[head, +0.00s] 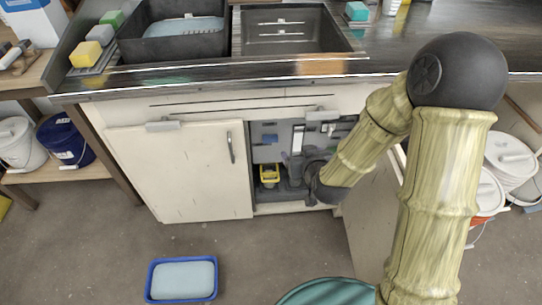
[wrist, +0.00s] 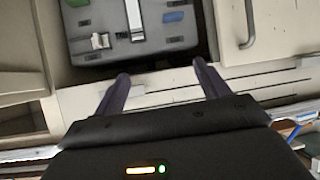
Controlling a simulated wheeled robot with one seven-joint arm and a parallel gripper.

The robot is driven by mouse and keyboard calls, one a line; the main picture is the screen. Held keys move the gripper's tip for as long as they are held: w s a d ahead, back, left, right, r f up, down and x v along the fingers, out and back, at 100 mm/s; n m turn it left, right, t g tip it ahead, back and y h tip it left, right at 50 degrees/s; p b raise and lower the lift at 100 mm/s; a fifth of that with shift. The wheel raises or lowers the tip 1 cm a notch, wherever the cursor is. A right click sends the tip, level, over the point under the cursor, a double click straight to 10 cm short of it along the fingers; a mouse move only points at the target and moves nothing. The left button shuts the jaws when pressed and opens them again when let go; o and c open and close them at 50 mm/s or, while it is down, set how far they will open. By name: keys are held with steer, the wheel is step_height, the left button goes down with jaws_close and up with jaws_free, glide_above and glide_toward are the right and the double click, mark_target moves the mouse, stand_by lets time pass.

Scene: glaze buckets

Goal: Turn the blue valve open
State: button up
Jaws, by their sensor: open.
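My gripper (wrist: 161,70) is open and empty, its two dark fingers apart in front of the cabinet front in the wrist view. In the head view my gripper (head: 296,170) is a dark shape at the open cabinet, partly hidden by my arm. A small blue piece (head: 270,139) also shows on the panel in the head view. I cannot tell which is the valve. The fingers look apart from these pieces.
The left cabinet door (head: 180,172) is shut; the right door (head: 375,215) stands open. A yellow object (head: 269,174) stands in the cabinet. A blue tray (head: 182,279) lies on the floor. The counter holds a sink (head: 290,35). Buckets (head: 510,155) stand at right.

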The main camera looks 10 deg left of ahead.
mark_target(271, 141)
steer(key=a+f+m+t+b, duration=0.1)
steer(key=a+f+t+b, duration=0.2)
steer(key=f+b, duration=0.5)
steer(key=a+f+t+b, duration=0.3)
steer(key=a+f+b, duration=0.1)
steer(key=f+b, duration=0.4)
steer(key=shift+s+m+t+y+b, duration=0.3)
steer(key=shift+m+b, duration=0.1)
steer(key=shift+b, duration=0.15)
steer(key=shift+r, duration=0.1)
steer(key=b+x, duration=0.4)
steer(key=x, duration=1.2)
steer(key=shift+w, duration=0.25)
steer(key=shift+w+a+b, duration=0.15)
steer(key=shift+w+b, duration=0.15)
steer(key=shift+w, duration=0.15)
